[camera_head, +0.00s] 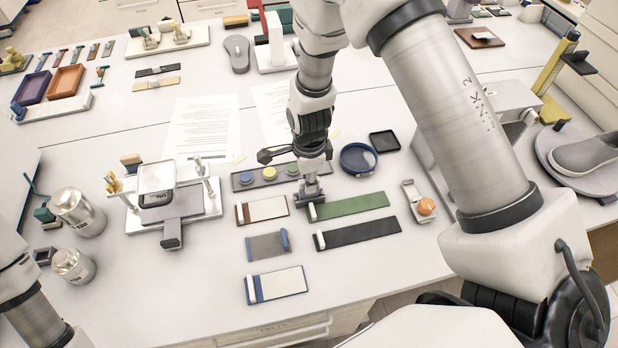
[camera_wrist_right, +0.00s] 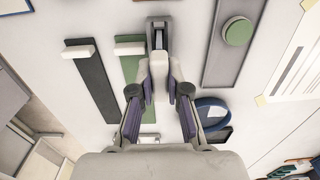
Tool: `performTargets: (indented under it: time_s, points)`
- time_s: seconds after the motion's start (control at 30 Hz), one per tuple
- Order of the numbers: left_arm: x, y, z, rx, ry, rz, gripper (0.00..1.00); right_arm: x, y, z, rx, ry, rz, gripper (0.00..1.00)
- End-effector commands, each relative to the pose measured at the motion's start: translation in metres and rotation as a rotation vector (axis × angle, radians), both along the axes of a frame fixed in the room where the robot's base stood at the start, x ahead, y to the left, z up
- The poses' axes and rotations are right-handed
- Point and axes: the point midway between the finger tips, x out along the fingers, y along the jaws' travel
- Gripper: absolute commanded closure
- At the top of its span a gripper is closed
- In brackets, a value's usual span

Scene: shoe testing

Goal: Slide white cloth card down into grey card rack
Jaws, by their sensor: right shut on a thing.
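My right gripper (camera_head: 312,172) points down over the table, near the left end of a green strip (camera_head: 352,205). Its fingers (camera_wrist_right: 158,68) are shut on a small grey piece (camera_wrist_right: 158,28) with a dark middle; I cannot tell exactly what it is. Two cards have pale, white-looking faces: a blue-edged one (camera_head: 280,284) near the front edge and a brown-edged one (camera_head: 267,209) left of my right gripper. I cannot tell which is the white cloth card. A grey panel with blue ends (camera_head: 266,246) lies between them. No grey card rack is clearly recognisable. My left gripper is out of view.
A black strip (camera_head: 358,232) lies beside the green strip. A tray with coloured discs (camera_head: 240,181) and a blue round dish (camera_head: 357,159) are close behind. A silver stand (camera_head: 174,205) is on the left; an orange-knobbed tool (camera_head: 426,206) is on the right.

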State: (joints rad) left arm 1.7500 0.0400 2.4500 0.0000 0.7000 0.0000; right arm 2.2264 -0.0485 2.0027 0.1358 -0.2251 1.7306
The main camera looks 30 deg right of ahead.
Motion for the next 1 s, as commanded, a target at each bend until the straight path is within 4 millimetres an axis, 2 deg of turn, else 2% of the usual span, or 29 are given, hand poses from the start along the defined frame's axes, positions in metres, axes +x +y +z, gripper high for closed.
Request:
performTargets:
  time_s: [0.2, 0.23, 0.3, 0.67, 0.77, 1.0]
  points:
    - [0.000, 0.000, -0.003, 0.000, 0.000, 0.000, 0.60, 0.000, 0.000, -0.006, 0.000, 0.000, 0.000, 1.00]
    - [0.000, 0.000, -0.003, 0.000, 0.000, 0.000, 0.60, 0.000, 0.000, -0.006, 0.000, 0.000, 0.000, 0.81]
    - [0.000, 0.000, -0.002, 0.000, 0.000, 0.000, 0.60, 0.000, 0.000, -0.006, 0.000, -0.001, 0.000, 0.57]
    - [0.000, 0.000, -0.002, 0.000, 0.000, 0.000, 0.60, 0.001, 0.000, -0.001, -0.001, -0.002, 0.000, 0.56]
    - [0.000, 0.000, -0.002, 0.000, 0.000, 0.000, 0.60, 0.002, 0.000, 0.012, 0.000, -0.005, 0.001, 0.56]
    - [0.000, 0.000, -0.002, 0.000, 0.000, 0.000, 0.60, 0.002, 0.000, 0.073, 0.000, -0.007, 0.000, 0.56]
